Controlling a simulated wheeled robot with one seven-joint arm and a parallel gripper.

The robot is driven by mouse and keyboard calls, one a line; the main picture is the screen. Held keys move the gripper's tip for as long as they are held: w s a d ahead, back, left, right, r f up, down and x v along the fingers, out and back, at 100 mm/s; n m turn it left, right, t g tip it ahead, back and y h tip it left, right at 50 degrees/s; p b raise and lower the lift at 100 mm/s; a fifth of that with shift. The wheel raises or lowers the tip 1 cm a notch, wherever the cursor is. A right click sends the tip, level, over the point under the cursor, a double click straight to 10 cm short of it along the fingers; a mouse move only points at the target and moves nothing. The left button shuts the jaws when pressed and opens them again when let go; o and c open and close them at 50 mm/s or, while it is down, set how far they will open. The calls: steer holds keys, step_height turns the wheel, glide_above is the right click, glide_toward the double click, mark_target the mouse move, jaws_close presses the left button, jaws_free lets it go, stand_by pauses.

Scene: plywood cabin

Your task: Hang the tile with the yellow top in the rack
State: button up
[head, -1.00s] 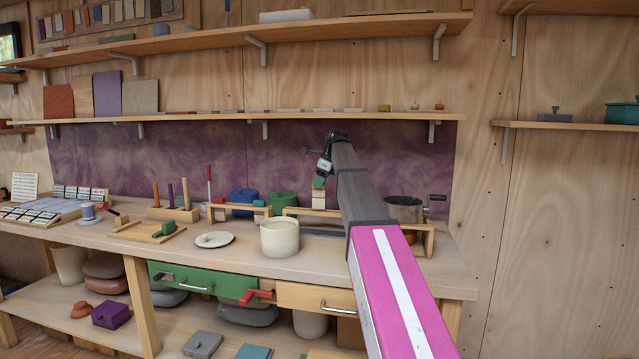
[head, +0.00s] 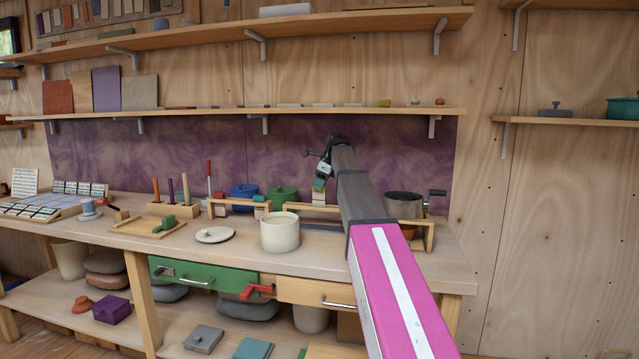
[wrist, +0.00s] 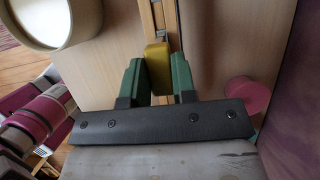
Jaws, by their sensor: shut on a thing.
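My gripper (head: 319,184) is shut on the tile with the yellow top. In the wrist view the green fingers (wrist: 159,82) close on both sides of the yellow top (wrist: 158,66). In the head view the pale tile (head: 318,198) shows below the fingers, over the left part of a long wooden rack. The rack's right end (head: 429,238) stands on the bench, and its rails (wrist: 165,20) run away just beyond the yellow top in the wrist view. My arm hides the rack's middle. I cannot tell whether the tile touches the rails.
A cream pot (head: 280,232) stands in front of the rack's left end. A grey pot (head: 404,205) with a dark handle is behind its right part. A smaller wooden rack (head: 238,203), blue pot (head: 243,196) and green pot (head: 283,198) stand to the left.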

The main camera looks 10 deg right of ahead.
mark_target(320, 197)
steer(key=shift+f, duration=2.85)
steer(key=o, duration=0.9)
steer(key=shift+r, duration=0.1)
steer(key=v, duration=1)
steer(key=shift+d+r, duration=0.15)
steer(key=shift+r, duration=0.15)
steer(key=shift+s, duration=0.1)
